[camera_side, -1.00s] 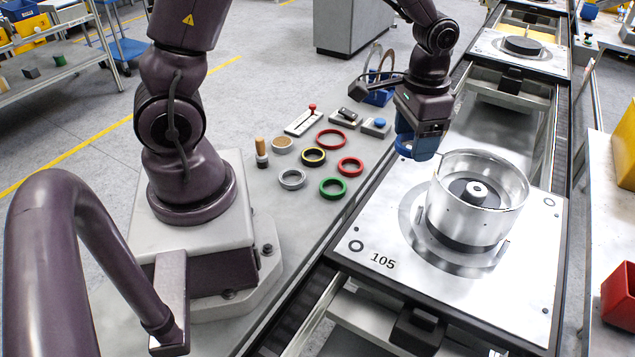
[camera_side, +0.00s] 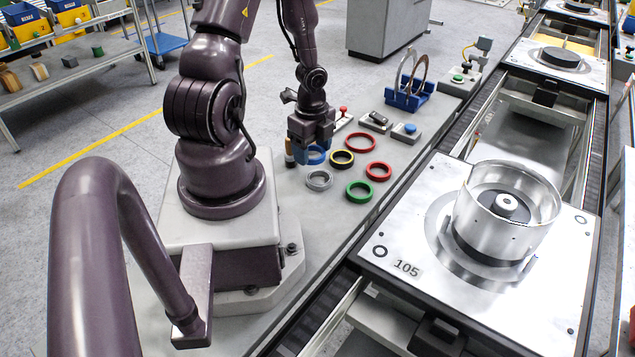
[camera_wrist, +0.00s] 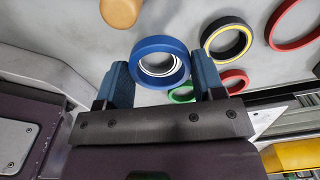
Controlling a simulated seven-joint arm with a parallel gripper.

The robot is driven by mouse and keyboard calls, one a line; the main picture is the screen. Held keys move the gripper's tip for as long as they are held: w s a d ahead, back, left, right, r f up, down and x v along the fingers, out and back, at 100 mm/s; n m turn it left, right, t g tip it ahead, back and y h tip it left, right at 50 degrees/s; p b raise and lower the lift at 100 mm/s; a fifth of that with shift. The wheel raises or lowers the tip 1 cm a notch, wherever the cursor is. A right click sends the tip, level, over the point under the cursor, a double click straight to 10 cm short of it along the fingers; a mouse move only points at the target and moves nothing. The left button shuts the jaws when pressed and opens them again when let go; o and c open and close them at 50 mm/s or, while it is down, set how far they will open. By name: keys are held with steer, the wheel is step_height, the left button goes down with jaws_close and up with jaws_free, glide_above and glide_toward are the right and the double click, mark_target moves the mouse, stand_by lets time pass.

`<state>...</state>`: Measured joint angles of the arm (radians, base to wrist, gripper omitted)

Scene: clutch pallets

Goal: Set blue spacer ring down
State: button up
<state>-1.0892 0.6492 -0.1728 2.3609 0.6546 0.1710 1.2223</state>
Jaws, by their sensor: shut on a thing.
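The blue spacer ring (camera_side: 318,162) is held by my gripper (camera_side: 313,152) over the grey bench, among the other rings. In the wrist view the blue ring (camera_wrist: 160,44) sits between the two blue fingers of my gripper (camera_wrist: 165,80). The ring looks nearer the wrist camera than the rings on the bench, and a pale ring shows through its opening. The gap between the blue ring's underside and the bench cannot be judged exactly.
Nearby lie a silver ring (camera_side: 319,189), a black-and-yellow ring (camera_side: 342,165), a green ring (camera_side: 359,200) and red rings (camera_side: 378,179). A wooden-topped peg stands close on the left, its top (camera_wrist: 121,12) in the wrist view. Pallet 105 (camera_side: 385,237) carries a metal drum (camera_side: 490,228).

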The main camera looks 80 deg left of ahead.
mark_target(288, 180)
steer(key=shift+s+d+f+m, duration=0.1)
steer(key=shift+s+f+m, duration=0.15)
steer(key=shift+s, duration=0.3)
steer(key=shift+s+d+f+m, duration=0.1)
steer(key=shift+s+f+m, duration=0.15)
steer(key=shift+s, duration=0.3)
steer(key=shift+s+d+f+m, duration=0.15)
steer(key=shift+s+f+m, duration=0.1)
steer(key=shift+s, duration=0.25)
steer(key=shift+s+d+f+m, duration=0.15)
steer(key=shift+s+m, duration=0.1)
steer(key=shift+s, duration=0.9)
steer(key=shift+d+f, duration=0.15)
steer(key=shift+f, duration=0.45)
steer(key=shift+s+f, duration=0.1)
steer(key=shift+f, duration=0.75)
steer(key=o, duration=0.6)
steer(key=shift+f, duration=0.1)
